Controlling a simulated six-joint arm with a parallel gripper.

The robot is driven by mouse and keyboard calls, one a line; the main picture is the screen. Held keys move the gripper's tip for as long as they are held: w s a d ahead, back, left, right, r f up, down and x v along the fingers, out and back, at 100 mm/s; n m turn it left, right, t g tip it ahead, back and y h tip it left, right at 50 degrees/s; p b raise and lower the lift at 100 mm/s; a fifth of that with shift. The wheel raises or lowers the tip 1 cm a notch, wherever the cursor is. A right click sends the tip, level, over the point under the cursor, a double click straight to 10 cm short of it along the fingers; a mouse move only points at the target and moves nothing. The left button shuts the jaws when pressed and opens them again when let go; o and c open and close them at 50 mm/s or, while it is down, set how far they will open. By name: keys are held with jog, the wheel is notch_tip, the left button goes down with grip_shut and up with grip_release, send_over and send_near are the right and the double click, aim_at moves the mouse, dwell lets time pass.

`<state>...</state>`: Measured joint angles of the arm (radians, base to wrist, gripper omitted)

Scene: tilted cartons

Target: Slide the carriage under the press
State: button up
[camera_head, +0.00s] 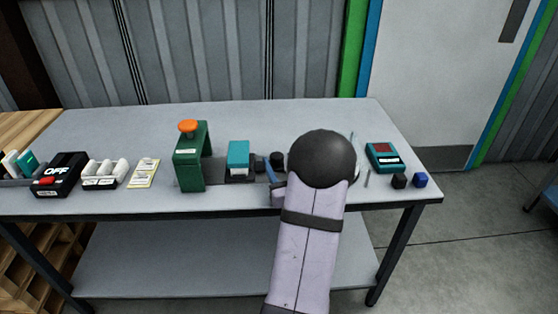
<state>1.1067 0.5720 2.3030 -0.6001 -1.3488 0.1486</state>
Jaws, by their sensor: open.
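The green press (190,158) stands upright on the table left of centre, with an orange knob (188,127) on top and an opening on its right side. A dark grey strip runs from the press toward the carriage. My gripper (269,166) is open, close to the right of the carriage. My arm's dark round joint hides much of it, and I cannot tell whether it touches the carriage.
Left of the press are a yellow-white card (143,173), a white rack (103,173) and a black OFF box (58,175). The table's back is clear.

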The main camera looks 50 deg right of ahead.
aim_at(235, 169)
jog(key=shift+w+d, duration=0.3)
jog(key=shift+w, duration=0.3)
grip_shut()
jog(key=w+a+b, duration=0.1)
jog(key=w+a, duration=0.3)
jog(key=w+a+b, duration=0.1)
jog(key=w+a, duration=0.4)
jog(key=shift+w+a, duration=0.2)
jog(key=shift+a, duration=0.05)
jog(key=shift+r, duration=0.1)
grip_release()
jog(key=shift+w+a, duration=0.1)
jog(key=shift+s, duration=0.2)
